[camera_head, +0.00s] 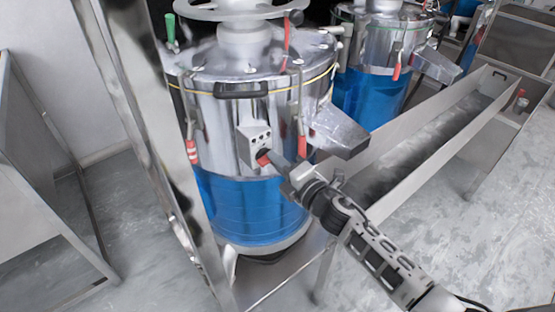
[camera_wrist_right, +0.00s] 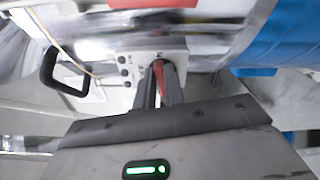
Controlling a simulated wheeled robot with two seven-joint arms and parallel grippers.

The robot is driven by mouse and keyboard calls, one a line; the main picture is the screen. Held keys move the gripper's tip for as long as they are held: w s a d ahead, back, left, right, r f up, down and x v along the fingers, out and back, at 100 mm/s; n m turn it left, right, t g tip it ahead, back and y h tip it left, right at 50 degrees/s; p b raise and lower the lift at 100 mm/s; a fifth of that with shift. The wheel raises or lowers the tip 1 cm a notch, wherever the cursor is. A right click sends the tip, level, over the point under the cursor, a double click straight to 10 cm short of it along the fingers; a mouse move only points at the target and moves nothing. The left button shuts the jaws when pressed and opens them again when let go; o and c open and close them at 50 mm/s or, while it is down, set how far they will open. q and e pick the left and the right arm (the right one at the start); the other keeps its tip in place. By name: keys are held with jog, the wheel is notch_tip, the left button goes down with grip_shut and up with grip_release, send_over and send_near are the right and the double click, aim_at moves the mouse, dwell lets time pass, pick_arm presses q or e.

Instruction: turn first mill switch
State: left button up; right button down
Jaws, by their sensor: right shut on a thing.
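The first mill (camera_head: 240,110) is a large steel drum with a blue lower band (camera_head: 250,210), standing left of centre in the head view. A light grey switch box (camera_head: 250,142) with a red switch (camera_head: 263,158) sits on its front. My right gripper (camera_head: 272,162) reaches in from the lower right and is at the box. In the right wrist view, the fingers of my right gripper (camera_wrist_right: 160,88) are shut on the red switch (camera_wrist_right: 158,70), in front of the switch box (camera_wrist_right: 125,68). My left gripper is not in view.
A second blue and steel mill (camera_head: 370,90) stands behind to the right. The first mill's spout (camera_head: 340,133) juts out just above my right gripper. A long metal trough (camera_head: 430,135) runs along the right. A steel post (camera_head: 140,130) stands left of the mill.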

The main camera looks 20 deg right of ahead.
jog(key=shift+f+m, duration=0.15)
jog(key=shift+m, duration=0.95)
jog(key=c, duration=1.5)
grip_release()
jog(key=shift+s, duration=0.1)
jog(key=b+v, duration=0.1)
jog(key=v, duration=1.5)
